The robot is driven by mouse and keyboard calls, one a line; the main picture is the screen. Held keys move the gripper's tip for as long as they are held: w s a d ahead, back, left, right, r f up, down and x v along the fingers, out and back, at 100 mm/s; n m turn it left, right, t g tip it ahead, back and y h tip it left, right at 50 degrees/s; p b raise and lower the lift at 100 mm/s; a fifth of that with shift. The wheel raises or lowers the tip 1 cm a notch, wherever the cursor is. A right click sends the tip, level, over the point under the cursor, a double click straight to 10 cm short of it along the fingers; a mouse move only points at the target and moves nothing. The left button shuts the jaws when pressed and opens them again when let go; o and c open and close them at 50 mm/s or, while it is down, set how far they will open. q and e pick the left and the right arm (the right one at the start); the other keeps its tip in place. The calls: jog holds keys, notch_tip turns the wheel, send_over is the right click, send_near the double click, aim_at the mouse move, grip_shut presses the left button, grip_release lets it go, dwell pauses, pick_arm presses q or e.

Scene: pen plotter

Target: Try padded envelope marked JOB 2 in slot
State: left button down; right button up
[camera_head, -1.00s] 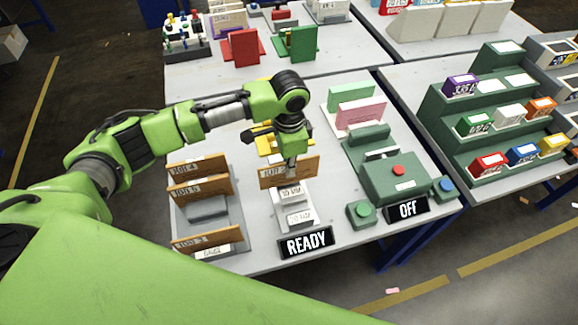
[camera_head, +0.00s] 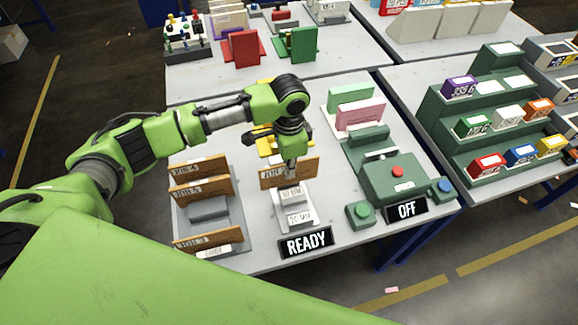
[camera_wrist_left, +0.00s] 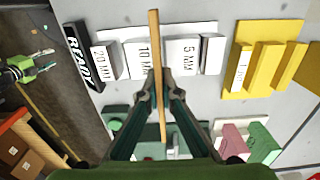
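My left gripper (camera_wrist_left: 160,98) is shut on a brown padded envelope (camera_head: 275,174), held upright. Its label reads JOB, with the number partly hidden by the fingers. The wrist view shows the envelope edge-on between the fingertips. It is over the white slot gauge (camera_head: 282,216), whose blocks are marked 20 MM (camera_wrist_left: 104,58), 10 MM (camera_wrist_left: 144,56) and 5 MM (camera_wrist_left: 186,56). In the wrist view the envelope crosses between the 10 MM and 5 MM labels. I cannot tell whether its lower edge is inside a slot. My right gripper (camera_wrist_left: 48,60) shows small at the wrist view's left edge, fingers apart.
Several brown envelopes (camera_head: 205,166) stand in a grey rack on the left. A READY sign (camera_head: 306,243) is in front of the gauge. A green machine (camera_head: 392,180) with an OFF sign (camera_head: 407,209) stands right. A yellow rack (camera_wrist_left: 252,85) is behind the gauge.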

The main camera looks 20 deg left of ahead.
aim_at(289, 183)
pick_arm(q)
jog(key=shift+f+b, duration=0.45)
jog(key=shift+f, duration=1.6)
dwell(0.4)
dwell(0.9)
jog(key=shift+r, duration=0.1)
jog(key=shift+r+p, duration=3.45)
jog(key=shift+p, duration=0.65)
